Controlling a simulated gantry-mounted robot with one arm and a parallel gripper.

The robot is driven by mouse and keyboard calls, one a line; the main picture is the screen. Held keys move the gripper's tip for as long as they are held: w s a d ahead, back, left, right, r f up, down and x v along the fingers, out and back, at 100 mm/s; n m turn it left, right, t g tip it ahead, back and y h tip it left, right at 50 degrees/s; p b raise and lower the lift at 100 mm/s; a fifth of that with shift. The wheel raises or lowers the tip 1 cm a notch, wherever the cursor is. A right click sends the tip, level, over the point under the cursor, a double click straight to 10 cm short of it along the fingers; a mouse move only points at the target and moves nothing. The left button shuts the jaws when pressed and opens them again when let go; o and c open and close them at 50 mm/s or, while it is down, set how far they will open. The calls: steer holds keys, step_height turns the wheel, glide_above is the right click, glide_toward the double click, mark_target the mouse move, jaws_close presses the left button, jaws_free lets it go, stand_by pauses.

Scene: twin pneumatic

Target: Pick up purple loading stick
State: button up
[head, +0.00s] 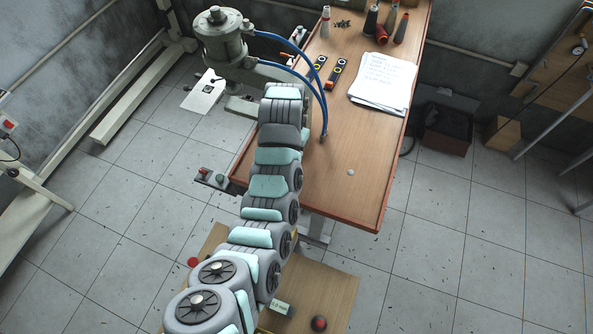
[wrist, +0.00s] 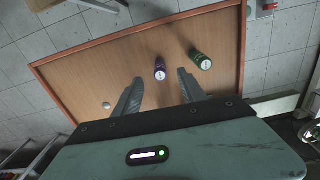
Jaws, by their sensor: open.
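The purple loading stick (wrist: 160,67) shows in the wrist view on the brown wooden table top, as a short dark cylinder with a pale end. My gripper (wrist: 159,80) is open, with one grey finger on each side of the stick in the picture. The fingers hold nothing, and I cannot tell their height above the table. A similar green stick (wrist: 204,63) lies just right of the purple one, beyond the right finger. In the head view, my arm hides my gripper, and I cannot make out either stick.
The wooden table (head: 330,190) has a raised edge. On it are papers (head: 384,82), two black-and-yellow pieces (head: 336,73), several bottles at the back and a small white knob (head: 351,172). A pneumatic press (head: 222,40) with blue hoses (head: 318,82) stands left of the table.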

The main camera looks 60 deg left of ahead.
step_height(320, 180, down, 4)
steer(key=shift+f+p, duration=0.15)
steer(key=shift+p, duration=0.3)
steer(key=shift+w+a+f+p, duration=0.15)
steer(key=shift+f+p, duration=0.2)
steer(key=shift+f, duration=0.75)
steer(key=shift+w+a+f, duration=0.1)
steer(key=shift+w+f, duration=0.05)
steer(key=shift+f, duration=1.7)
steer(key=shift+c, duration=0.4)
jaws_close()
